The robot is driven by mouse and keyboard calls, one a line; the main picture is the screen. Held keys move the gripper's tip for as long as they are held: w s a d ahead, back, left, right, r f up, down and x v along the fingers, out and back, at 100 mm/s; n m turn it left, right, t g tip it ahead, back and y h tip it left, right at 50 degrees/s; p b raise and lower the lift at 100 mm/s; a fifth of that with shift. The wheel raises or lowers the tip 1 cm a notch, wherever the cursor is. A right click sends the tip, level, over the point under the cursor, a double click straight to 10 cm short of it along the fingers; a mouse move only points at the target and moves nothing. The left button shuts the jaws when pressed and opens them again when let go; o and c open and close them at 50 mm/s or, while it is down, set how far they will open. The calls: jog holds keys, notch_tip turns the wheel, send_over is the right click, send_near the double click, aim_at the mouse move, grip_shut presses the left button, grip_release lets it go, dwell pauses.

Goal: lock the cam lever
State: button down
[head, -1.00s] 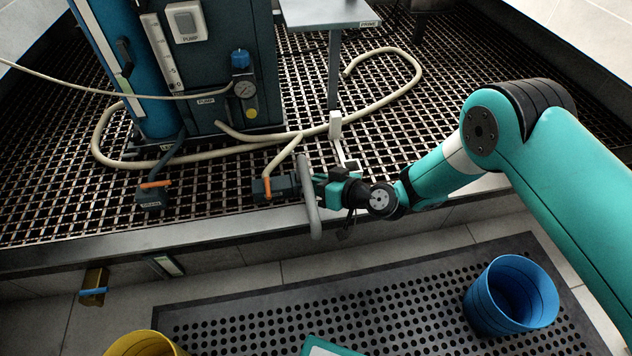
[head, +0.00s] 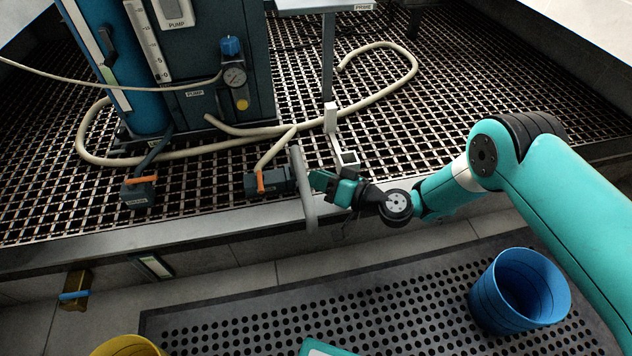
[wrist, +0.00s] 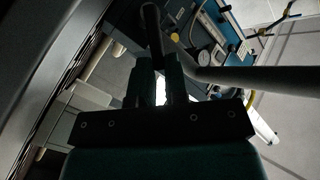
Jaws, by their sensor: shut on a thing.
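A long grey bar (head: 303,190), which seems to be the cam lever, stands nearly upright at the front edge of the grating, at the right end of a dark coupling (head: 280,181). My gripper (head: 320,183) is at the bar's right side, about mid-height, and its jaws are shut on it; the contact itself is hard to see. In the wrist view the two fingers (wrist: 160,88) are close together, with a dark rounded rod (wrist: 152,30) running up from their tips. A grey tube (wrist: 255,79) passes to the right. What lies between the pads is mostly hidden.
A pump cabinet (head: 215,70) stands behind, with a pale hose (head: 390,95) on the grating. A blue bucket (head: 490,300) and a yellow bucket (head: 125,347) stand in front.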

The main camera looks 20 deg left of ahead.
jog(key=shift+d+f+m+y+b, duration=0.1)
jog(key=shift+f+m+y+b, duration=0.3)
jog(key=shift+f+b, duration=0.1)
jog(key=shift+r, duration=0.1)
jog(key=c, duration=1.1)
grip_release()
jog(key=shift+y, duration=0.3)
jog(key=shift+c, duration=0.2)
jog(key=shift+d+r, duration=0.15)
